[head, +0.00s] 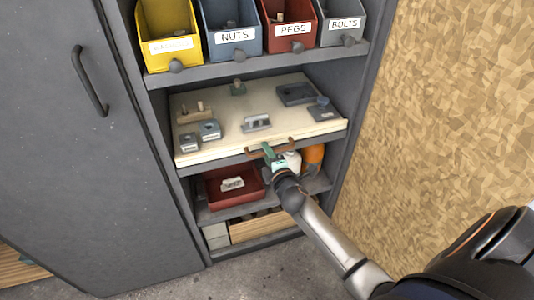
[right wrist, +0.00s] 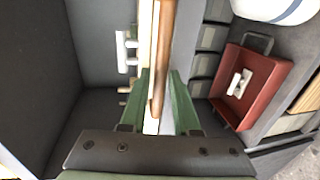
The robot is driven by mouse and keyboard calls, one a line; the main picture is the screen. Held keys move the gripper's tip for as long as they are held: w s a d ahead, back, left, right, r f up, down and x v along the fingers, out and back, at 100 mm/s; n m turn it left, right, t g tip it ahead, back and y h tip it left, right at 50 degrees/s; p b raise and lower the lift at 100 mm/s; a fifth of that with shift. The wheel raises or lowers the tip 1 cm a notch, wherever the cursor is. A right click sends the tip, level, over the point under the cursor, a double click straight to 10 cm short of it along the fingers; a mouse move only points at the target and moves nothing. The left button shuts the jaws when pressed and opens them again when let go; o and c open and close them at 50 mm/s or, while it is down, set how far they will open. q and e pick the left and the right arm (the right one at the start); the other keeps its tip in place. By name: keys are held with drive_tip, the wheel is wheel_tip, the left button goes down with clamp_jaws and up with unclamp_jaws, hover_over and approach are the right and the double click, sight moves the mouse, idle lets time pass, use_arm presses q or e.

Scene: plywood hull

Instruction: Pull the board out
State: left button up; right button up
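The board (head: 225,150) is a pale wooden panel lying on the middle shelf of the grey cabinet, with several small parts on it. A copper-brown bar handle (head: 290,143) is on its front edge. My right gripper (head: 266,149) is at this handle. In the right wrist view its green fingers (right wrist: 160,82) stand close on both sides of the handle (right wrist: 163,40). I cannot tell whether they press on it. The pale board edge (right wrist: 145,30) shows beside the handle there. My left gripper is not in view.
Bins, including NUTS (head: 233,36), PEGS (head: 292,30) and BOLTS (head: 344,24), stand on the shelf above. Below are a red tray (head: 214,194) and an orange object (head: 313,157). A closed grey door (head: 70,170) is left; a chipboard wall (head: 440,120) is right.

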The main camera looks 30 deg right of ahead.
clamp_jaws()
idle(1.5)
